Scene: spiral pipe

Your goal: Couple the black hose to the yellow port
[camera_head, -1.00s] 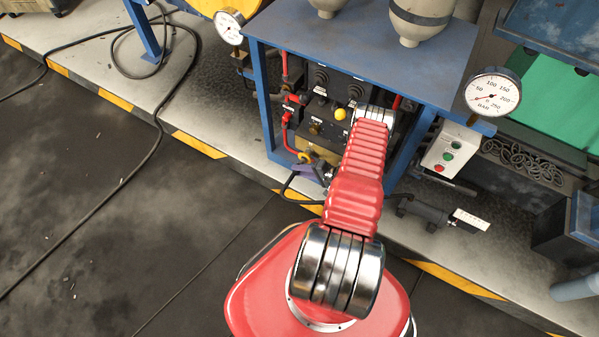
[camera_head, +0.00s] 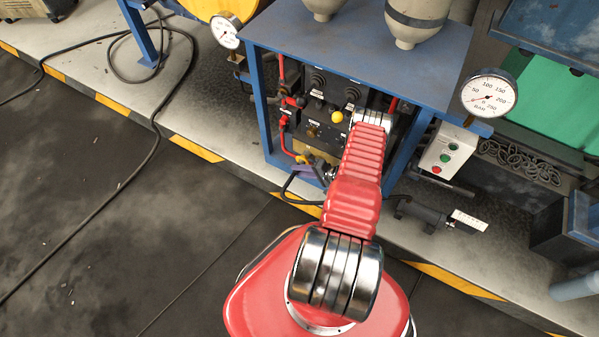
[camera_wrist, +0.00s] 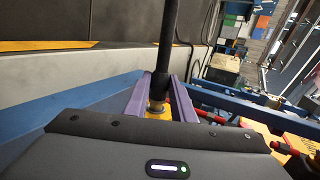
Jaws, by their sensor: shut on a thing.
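The black hose (camera_wrist: 165,40) runs down the wrist view to a dark collar and metal end fitting between the two purple-grey jaws of my gripper (camera_wrist: 158,102). My gripper is shut on this hose end. A yellow part (camera_wrist: 158,115) shows just past the fitting; I cannot tell whether the two touch. In the head view my gripper (camera_head: 306,172) is small and low at the front of the blue bench, partly behind my red arm. The black hose (camera_head: 285,190) loops below it. A yellow fitting (camera_head: 304,158), likely the port, sits close above the jaws at the red pipe's lower end.
The blue bench (camera_head: 360,50) has a dark panel with knobs and red pipes (camera_head: 283,120) beneath its top. Gauges stand at its left (camera_head: 225,32) and right (camera_head: 489,96). A button box (camera_head: 447,153) is at right. A black cable (camera_head: 135,170) crosses the open floor at left.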

